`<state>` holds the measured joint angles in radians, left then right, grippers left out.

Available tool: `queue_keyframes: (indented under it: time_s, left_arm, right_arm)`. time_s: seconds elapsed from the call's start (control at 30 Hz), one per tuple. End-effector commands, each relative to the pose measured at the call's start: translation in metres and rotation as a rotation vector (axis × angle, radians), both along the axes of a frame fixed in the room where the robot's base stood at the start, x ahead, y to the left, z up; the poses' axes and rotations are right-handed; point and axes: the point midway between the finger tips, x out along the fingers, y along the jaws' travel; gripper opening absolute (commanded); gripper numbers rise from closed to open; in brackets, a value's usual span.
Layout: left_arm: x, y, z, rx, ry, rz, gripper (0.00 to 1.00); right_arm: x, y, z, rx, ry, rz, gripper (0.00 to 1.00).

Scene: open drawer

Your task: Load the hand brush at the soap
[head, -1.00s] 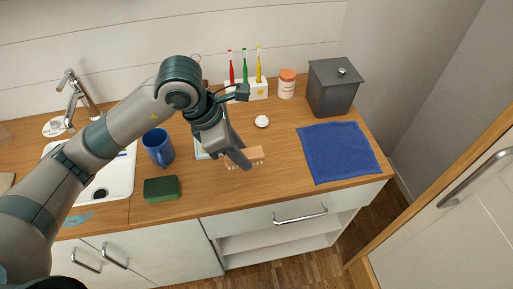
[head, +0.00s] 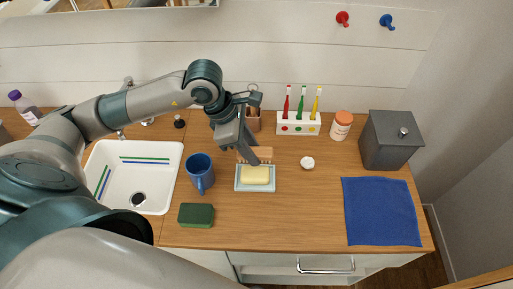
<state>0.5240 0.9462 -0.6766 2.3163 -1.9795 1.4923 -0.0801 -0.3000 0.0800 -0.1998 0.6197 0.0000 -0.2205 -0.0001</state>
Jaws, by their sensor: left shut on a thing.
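The hand brush (head: 264,153) is a small light-wood block with pale bristles below. My left gripper (head: 253,158) is shut on it, in the middle of the counter in the head view. The soap (head: 255,175) is a pale yellow bar lying in a light blue dish (head: 241,186). The brush is at the far edge of the soap in the picture; I cannot tell whether its bristles touch the soap. The gripper covers part of the brush. My right gripper is not in view.
A blue mug (head: 200,171) stands left of the dish, with a green sponge (head: 196,215) in front. A white cap (head: 307,163), toothbrush holder (head: 297,124), orange-lidded jar (head: 341,126), grey bin (head: 389,142) and blue cloth (head: 381,211) are to the right. The sink (head: 130,177) is at left.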

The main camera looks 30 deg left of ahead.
Motion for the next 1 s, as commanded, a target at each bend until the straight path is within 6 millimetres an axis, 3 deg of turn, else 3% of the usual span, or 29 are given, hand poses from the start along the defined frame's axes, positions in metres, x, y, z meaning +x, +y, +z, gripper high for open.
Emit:
queue_keyframes:
  time_s: [0.47,1.0]
  left_arm:
    - [0.0,-0.001,-0.008,-0.001,0.001,0.001,0.1]
    - [0.0,-0.001,-0.051,-0.001,0.001,0.001,0.1]
  right_arm:
    - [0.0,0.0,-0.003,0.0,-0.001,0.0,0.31]
    - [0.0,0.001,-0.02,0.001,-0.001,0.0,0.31]
